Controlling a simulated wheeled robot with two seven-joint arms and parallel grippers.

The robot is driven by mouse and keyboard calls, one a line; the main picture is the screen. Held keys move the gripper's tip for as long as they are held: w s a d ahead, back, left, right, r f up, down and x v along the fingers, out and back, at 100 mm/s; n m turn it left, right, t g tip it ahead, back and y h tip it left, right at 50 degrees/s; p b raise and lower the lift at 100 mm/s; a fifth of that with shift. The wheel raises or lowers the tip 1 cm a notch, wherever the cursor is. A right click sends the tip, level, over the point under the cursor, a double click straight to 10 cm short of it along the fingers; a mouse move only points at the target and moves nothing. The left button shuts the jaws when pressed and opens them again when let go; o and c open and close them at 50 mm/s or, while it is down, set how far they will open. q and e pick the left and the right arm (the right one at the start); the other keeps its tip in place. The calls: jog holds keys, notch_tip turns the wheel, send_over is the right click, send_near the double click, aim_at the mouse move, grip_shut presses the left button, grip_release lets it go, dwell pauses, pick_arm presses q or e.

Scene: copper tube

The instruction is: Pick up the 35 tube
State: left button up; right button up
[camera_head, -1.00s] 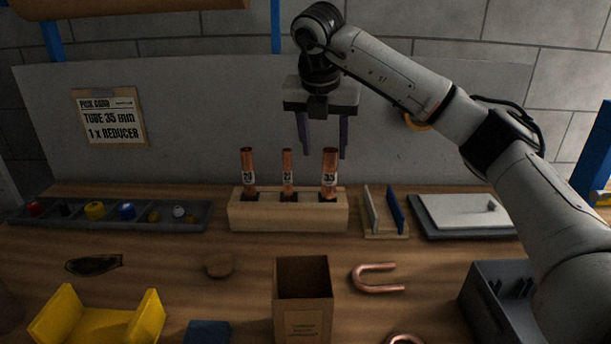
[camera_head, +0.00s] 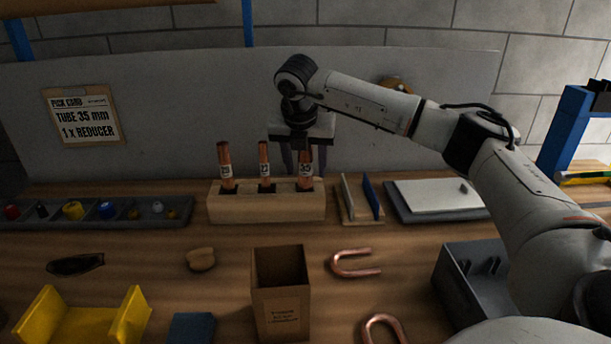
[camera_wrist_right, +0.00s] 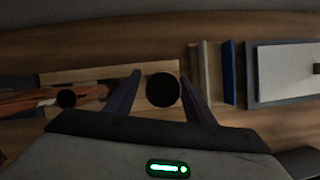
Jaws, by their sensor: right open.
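The 35 tube (camera_head: 305,172) is the rightmost of three upright copper tubes in a wooden block (camera_head: 266,209). The other two tubes (camera_head: 225,165) (camera_head: 264,165) stand to its left. My right gripper (camera_head: 304,168) is open and points down from above, with its fingers at either side of the 35 tube's upper part. In the right wrist view, the round dark mouth of a tube (camera_wrist_right: 163,91) lies between the two spread fingers (camera_wrist_right: 160,98), with a gap on each side. My left gripper is not in view.
A wooden rack with a blue panel (camera_head: 370,196) and a grey tray with a white plate (camera_head: 438,197) stand right of the block. A cardboard box (camera_head: 281,300), bent copper tubes (camera_head: 352,263) and a yellow cradle (camera_head: 80,325) are nearer. A parts tray (camera_head: 100,212) lies left.

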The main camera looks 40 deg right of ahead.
grip_shut()
